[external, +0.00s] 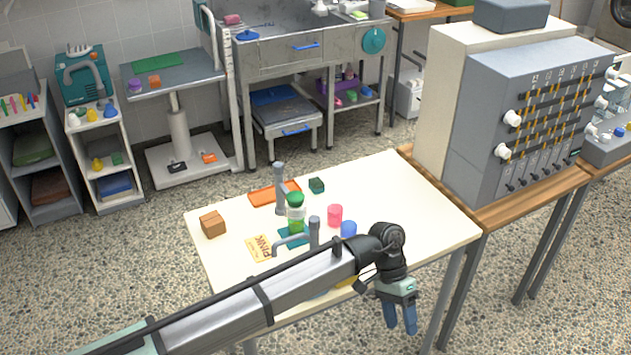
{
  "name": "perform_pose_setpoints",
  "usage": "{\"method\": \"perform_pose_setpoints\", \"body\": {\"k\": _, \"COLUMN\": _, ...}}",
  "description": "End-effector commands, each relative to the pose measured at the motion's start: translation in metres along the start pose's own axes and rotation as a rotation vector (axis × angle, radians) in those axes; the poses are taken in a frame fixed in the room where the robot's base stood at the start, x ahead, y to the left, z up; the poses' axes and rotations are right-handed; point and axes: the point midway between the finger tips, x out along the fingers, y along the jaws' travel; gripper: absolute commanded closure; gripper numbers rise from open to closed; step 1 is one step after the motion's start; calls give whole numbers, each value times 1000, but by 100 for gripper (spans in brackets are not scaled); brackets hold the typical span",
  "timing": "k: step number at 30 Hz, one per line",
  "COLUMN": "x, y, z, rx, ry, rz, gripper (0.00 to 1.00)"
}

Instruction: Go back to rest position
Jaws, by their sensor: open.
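My gripper (401,328) hangs pointing down at the front right of the white table, near its edge, with its two blue fingers apart and nothing visible between them. My arm reaches in from the lower left and crosses the front of the table, hiding part of it. On the table (410,195) stand a pink cup-like item (335,215) and a blue one (348,229), both apart from my gripper. A green-capped bottle (296,212) stands by a teal mat (290,238), partly behind a grey metal post. A yellow card reading PINK (261,248) lies to the left.
A brown block (212,224), an orange tray (270,193) and a dark green block (316,185) are also on the table. Its right part is clear. A large grey panel box (530,110) with knobs stands on the wooden bench at right. Shelves and a metal sink line the back.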

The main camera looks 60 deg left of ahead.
Motion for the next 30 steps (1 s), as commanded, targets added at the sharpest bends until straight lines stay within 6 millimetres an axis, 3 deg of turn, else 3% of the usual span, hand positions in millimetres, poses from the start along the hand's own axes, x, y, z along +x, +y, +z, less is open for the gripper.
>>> {"method": "perform_pose_setpoints", "body": {"k": 1, "x": 29, "y": -6, "z": 15, "rx": 0, "ry": -19, "rz": 0, "gripper": 41}}
{"method": "perform_pose_setpoints", "body": {"k": 3, "x": 59, "y": -17, "z": 27, "rx": -4, "ry": -35, "rz": -7, "gripper": 41}}
{"method": "perform_pose_setpoints", "body": {"k": 12, "x": 166, "y": -93, "z": 86, "rx": -47, "ry": -88, "rz": -92, "gripper": 41}}
{"method": "perform_pose_setpoints", "body": {"k": 21, "x": 250, "y": -172, "z": 163, "rx": -80, "ry": -145, "rz": -199, "gripper": 41}}
{"method": "perform_pose_setpoints", "body": {"k": 30, "x": 313, "y": -243, "z": 253, "rx": -94, "ry": -208, "rz": -307, "gripper": 41}}
